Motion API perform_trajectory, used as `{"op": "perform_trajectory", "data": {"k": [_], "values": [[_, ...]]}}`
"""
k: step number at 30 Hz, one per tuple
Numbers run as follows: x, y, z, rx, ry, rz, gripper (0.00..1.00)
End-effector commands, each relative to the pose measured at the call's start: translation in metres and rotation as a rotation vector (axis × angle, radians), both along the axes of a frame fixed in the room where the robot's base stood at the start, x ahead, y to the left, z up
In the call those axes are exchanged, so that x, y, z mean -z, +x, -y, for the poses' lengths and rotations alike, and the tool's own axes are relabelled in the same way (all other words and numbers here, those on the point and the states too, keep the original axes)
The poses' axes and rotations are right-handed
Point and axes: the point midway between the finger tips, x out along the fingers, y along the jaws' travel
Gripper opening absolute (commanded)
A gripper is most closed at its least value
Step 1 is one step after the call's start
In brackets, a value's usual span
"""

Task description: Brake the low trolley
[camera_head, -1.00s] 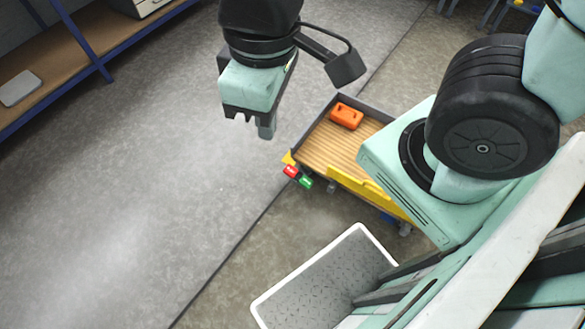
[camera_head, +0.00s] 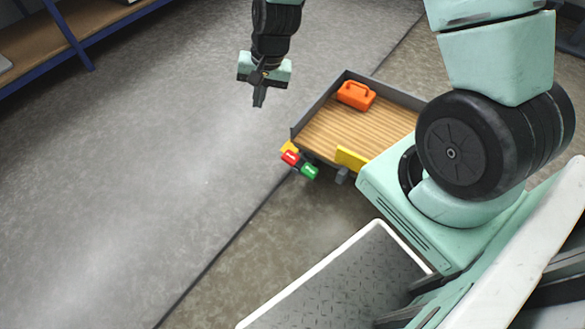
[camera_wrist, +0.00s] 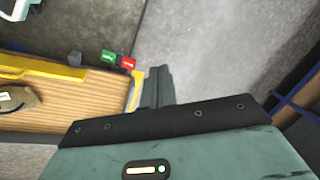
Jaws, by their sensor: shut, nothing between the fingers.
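The low trolley (camera_head: 335,127) stands on the floor right of centre in the head view, with a wooden deck and dark raised edges. At its near left corner are a red pedal (camera_head: 291,158) and a green pedal (camera_head: 310,171), side by side. In the wrist view the red pedal (camera_wrist: 128,62) and green pedal (camera_wrist: 110,57) show above the trolley deck (camera_wrist: 50,112). My gripper (camera_head: 259,98) is shut and empty. It is in the air, up and left of the pedals in the head view, apart from them.
An orange case (camera_head: 356,96) sits on the trolley deck, and a yellow bar (camera_head: 351,158) runs along its near edge. A blue-framed shelf (camera_head: 68,38) stands at the upper left. The grey floor (camera_head: 130,180) left of the trolley is clear.

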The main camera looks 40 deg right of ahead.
Motion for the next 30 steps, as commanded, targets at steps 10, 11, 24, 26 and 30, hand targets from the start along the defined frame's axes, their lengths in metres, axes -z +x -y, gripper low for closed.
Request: {"op": "perform_trajectory", "data": {"k": [10,11,24,26,30], "values": [[0.214,0.025,0.115,0.476,-0.001,-0.020,0.00],[0.224,0.024,0.122,0.504,-0.003,-0.021,0.00],[0.259,0.022,0.150,0.612,-0.011,-0.020,0.00],[0.259,0.022,0.149,0.611,-0.011,-0.020,0.00],[0.263,0.023,0.149,0.610,-0.011,-0.021,0.00]]}}
